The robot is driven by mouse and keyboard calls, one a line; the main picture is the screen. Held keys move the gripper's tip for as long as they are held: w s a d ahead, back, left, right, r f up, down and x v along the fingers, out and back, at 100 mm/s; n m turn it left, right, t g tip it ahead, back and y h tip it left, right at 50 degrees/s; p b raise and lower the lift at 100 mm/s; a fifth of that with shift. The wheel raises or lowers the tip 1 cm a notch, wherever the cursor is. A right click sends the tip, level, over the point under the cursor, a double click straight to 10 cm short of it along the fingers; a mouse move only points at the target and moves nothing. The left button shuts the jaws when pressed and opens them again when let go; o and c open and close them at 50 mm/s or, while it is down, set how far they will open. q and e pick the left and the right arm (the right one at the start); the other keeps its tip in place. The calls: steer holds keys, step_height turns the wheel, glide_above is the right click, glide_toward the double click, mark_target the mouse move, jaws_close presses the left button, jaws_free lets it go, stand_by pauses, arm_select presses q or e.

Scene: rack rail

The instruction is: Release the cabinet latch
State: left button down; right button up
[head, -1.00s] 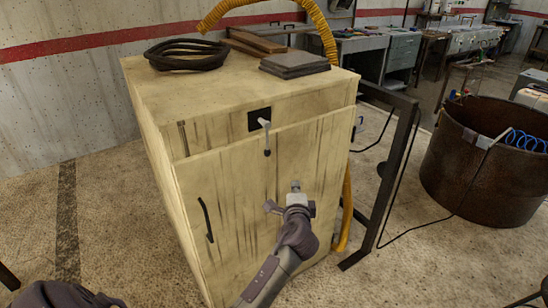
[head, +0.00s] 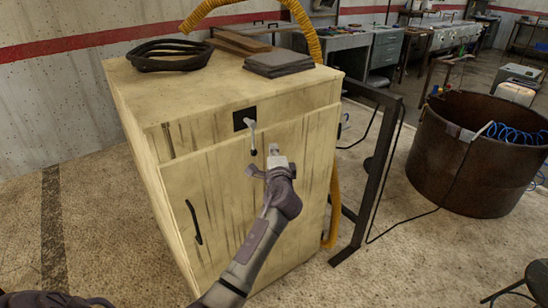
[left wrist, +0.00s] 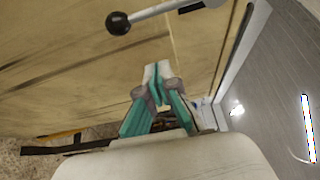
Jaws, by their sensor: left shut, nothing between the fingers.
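The wooden cabinet (head: 215,210) stands in the middle of the head view. Its latch (head: 251,135) is a light lever with a dark ball at its lower end, hanging from a black plate (head: 243,119) near the top of the front. In the left wrist view the latch (left wrist: 150,15) lies across the top, its black ball at the left end. My left gripper (head: 273,152) is shut and empty, just right of and slightly below the latch ball. Its closed fingertips (left wrist: 157,70) are apart from the latch. My right gripper is not in view.
A black door handle (head: 194,222) is on the cabinet's lower left front. A coiled black cable (head: 170,53) and dark slabs (head: 279,62) lie on top. A dark metal frame (head: 370,180) and rusty drum (head: 470,160) stand to the right. Floor is open in front.

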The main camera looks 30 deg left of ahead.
mark_target(253, 139)
arm_select(q)
steer(key=x, duration=0.3)
steer(key=shift+w+a+r, duration=0.1)
steer(key=shift+w+a, duration=0.05)
steer(key=shift+w, duration=0.05)
steer(key=shift+s+a+p, duration=0.9)
steer(key=shift+s+p, duration=0.1)
steer(key=shift+s, duration=0.2)
steer(key=shift+s+a, duration=0.2)
steer(key=shift+s, duration=0.3)
steer(key=shift+w, duration=0.1)
